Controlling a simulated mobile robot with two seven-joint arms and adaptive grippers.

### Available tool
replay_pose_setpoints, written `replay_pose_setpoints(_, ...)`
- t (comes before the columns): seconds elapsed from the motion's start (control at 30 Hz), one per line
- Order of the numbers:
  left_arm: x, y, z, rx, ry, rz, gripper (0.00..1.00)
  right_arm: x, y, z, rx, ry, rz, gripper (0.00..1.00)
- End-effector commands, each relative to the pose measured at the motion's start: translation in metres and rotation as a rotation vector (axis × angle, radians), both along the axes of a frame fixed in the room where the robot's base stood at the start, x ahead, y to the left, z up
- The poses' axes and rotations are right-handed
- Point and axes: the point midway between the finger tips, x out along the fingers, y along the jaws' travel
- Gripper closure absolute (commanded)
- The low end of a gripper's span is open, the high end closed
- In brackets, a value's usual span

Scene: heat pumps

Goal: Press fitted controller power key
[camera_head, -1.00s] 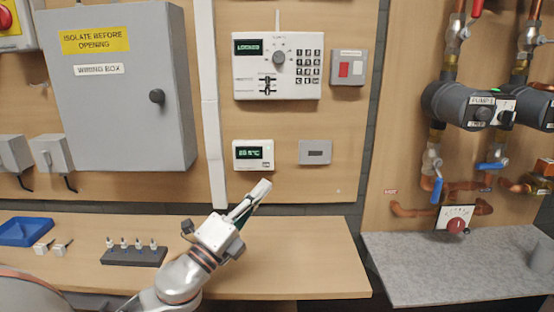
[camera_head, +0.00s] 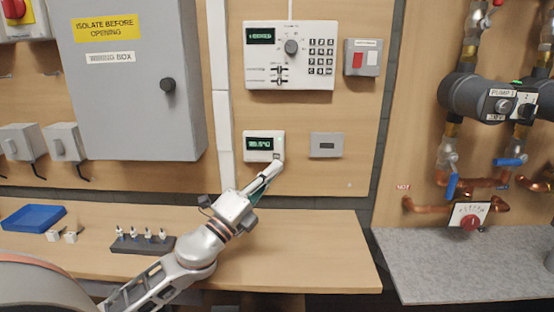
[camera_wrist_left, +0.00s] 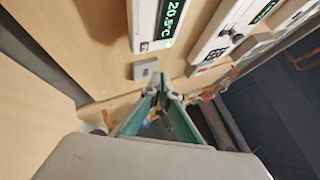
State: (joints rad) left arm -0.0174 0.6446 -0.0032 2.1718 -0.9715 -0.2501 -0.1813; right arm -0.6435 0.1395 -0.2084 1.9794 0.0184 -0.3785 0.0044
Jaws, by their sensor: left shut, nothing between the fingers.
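A small white controller (camera_head: 264,146) with a green-lit display is fixed to the wooden wall panel. It also shows in the left wrist view (camera_wrist_left: 147,30), reading about 20.5°C, with a small dark mark at its lower corner. My left gripper (camera_head: 274,171) is shut and empty. Its tips are at the lower right corner of this controller in the head view; I cannot tell whether they touch it. In the left wrist view the fingertips (camera_wrist_left: 163,88) meet below the controller. My right gripper is not in view.
A larger white keypad unit (camera_head: 291,75) hangs above, beside a box with a red switch (camera_head: 362,58). A grey plate (camera_head: 326,145) is to the right. The grey wiring box (camera_head: 135,110) is at left. A bench (camera_head: 310,250) below holds a blue tray (camera_head: 32,218) and a dark rack (camera_head: 142,245).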

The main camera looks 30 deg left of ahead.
Motion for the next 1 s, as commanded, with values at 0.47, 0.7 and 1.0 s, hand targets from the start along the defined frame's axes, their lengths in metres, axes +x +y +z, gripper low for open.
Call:
replay_pose_setpoints(0.47,0.029,0.018,0.0,0.0,-0.001,-0.002,1.0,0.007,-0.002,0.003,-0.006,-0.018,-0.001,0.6)
replay_pose_setpoints(0.7,0.029,0.018,0.0,0.0,-0.001,0.0,1.0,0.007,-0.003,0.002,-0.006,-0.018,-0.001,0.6)
replay_pose_setpoints(1.0,0.029,0.018,0.0,0.0,-0.001,0.0,1.0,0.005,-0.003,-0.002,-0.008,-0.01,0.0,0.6)
